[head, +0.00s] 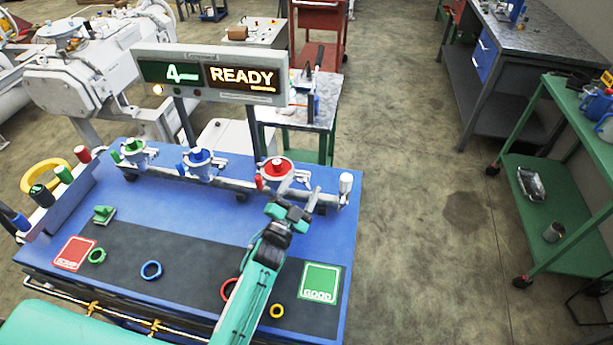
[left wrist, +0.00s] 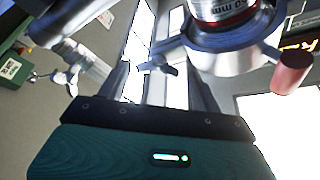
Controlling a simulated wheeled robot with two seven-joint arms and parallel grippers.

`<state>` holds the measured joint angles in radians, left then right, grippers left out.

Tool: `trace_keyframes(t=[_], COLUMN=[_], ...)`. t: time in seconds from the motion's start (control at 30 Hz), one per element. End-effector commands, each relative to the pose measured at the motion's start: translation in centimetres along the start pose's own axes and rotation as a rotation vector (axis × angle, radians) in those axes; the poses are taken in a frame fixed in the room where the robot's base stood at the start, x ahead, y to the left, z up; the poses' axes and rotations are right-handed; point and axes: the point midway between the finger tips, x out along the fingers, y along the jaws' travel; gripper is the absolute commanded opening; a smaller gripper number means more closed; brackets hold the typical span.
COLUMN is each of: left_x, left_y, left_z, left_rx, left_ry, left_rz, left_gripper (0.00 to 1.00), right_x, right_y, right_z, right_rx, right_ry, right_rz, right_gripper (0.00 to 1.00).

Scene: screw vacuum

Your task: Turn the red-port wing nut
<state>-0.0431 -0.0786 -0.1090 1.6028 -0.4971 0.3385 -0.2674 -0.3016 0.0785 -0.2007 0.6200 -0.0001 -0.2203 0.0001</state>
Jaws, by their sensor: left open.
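The red port (head: 276,172) stands at the right end of the row of ports on the blue bench, with a red top. My left gripper (head: 299,195) is open, close in front of and just right of the red port in the head view. In the left wrist view, a silver wing nut (left wrist: 157,67) shows between the two spread fingers, below the port's round metal body (left wrist: 222,50). I cannot tell whether the fingers touch it. In the head view the gripper and arm hide that area. My right gripper is not in view.
Green (head: 134,150) and blue (head: 199,160) ports stand left of the red one. A display (head: 212,76) reads "4" and "READY". Coloured rings lie on the dark mat, between a red SCRAP plate (head: 74,253) and a green GOOD plate (head: 320,282).

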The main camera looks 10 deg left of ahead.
Motion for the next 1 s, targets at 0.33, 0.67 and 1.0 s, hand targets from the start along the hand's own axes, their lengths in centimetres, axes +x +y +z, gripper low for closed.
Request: trace_keyframes(t=[0.33,0.67,1.0], left_x=[3.0,3.0,3.0], left_y=[0.3,0.4,0.4], left_z=[0.4,0.5,0.5], left_rx=[-0.001,0.000,0.003], left_ry=[-0.001,0.000,-0.001], left_rz=[0.000,0.000,0.002], left_gripper=[0.65,0.58,0.21], right_x=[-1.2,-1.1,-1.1], right_y=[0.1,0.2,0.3], right_z=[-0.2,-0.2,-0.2], right_rx=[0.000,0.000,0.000], right_ry=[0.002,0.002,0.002], right_rz=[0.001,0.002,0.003], right_gripper=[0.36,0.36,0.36])
